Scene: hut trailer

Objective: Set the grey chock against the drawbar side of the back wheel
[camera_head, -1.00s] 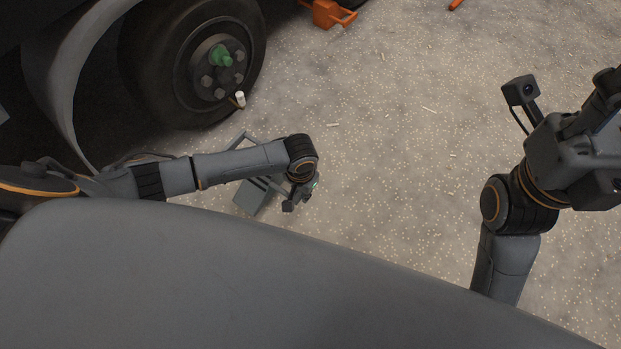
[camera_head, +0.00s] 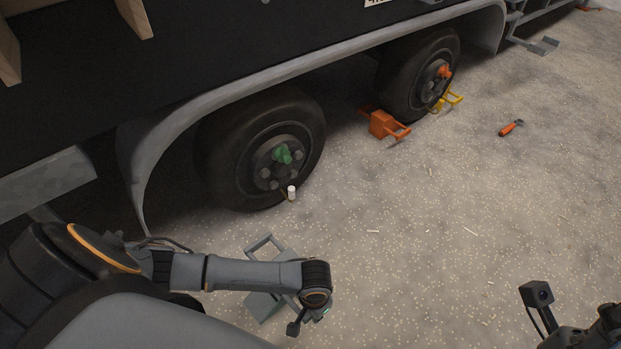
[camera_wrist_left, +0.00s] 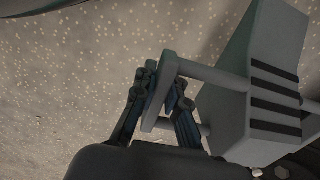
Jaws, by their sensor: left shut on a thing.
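The grey chock (camera_head: 262,304), a block with a frame-like handle (camera_head: 263,243), is in front of the nearer wheel (camera_head: 262,150), apart from it. This wheel has a green part at its hub. In the left wrist view, my left gripper (camera_wrist_left: 164,84) is shut on a bar of the chock's handle, and the chock body (camera_wrist_left: 262,75) with dark ribs is to the right. In the head view my left arm hides part of the chock and the fingers. I cannot tell whether the chock touches the ground. My right gripper's fingers are out of view.
The farther wheel (camera_head: 418,75) has an orange chock (camera_head: 384,124) on its near side and a yellow chock (camera_head: 452,100) on its far side. An orange-handled tool (camera_head: 511,128) lies on the gravel. A grey fender (camera_head: 150,160) arches over the wheels. The gravel at centre right is clear.

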